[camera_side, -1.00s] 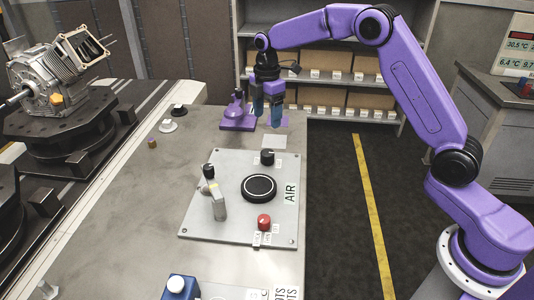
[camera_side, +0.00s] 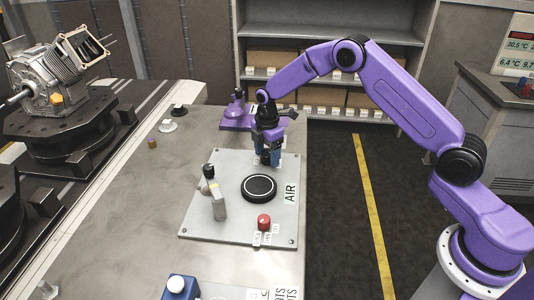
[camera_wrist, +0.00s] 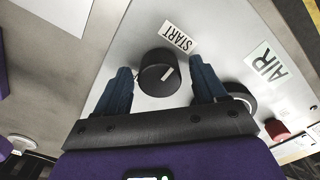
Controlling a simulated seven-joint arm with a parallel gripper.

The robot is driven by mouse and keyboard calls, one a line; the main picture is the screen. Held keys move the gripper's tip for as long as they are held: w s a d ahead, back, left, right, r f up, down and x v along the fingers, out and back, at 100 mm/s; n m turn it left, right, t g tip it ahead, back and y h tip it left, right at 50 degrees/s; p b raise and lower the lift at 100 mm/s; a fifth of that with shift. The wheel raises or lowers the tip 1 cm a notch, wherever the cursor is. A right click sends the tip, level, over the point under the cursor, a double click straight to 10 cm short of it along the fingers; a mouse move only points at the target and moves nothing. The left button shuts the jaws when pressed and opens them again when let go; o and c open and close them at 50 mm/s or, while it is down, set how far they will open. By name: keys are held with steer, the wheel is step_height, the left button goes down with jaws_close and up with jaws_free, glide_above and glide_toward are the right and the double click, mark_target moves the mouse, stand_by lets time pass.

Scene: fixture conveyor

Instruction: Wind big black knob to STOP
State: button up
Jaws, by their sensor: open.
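A black knob (camera_wrist: 158,72) with a white pointer line stands on the grey panel (camera_wrist: 215,25). In the wrist view the pointer slants to the upper right, towards the side where a START label (camera_wrist: 177,38) lies. My gripper (camera_wrist: 162,80) is open, with one blue finger on each side of this knob and a small gap at each side. In the side view my gripper (camera_side: 266,160) is down at the panel's far edge and hides most of the knob. I see no STOP label; that part of the panel may be covered.
A wide black disc (camera_side: 259,188) sits just nearer the camera on the panel. A red knob (camera_side: 264,222), a lever (camera_side: 217,200) and an AIR label (camera_side: 290,192) are also there. A purple stand (camera_side: 237,113) is behind my gripper.

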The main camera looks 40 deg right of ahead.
steer(key=c, duration=1.1)
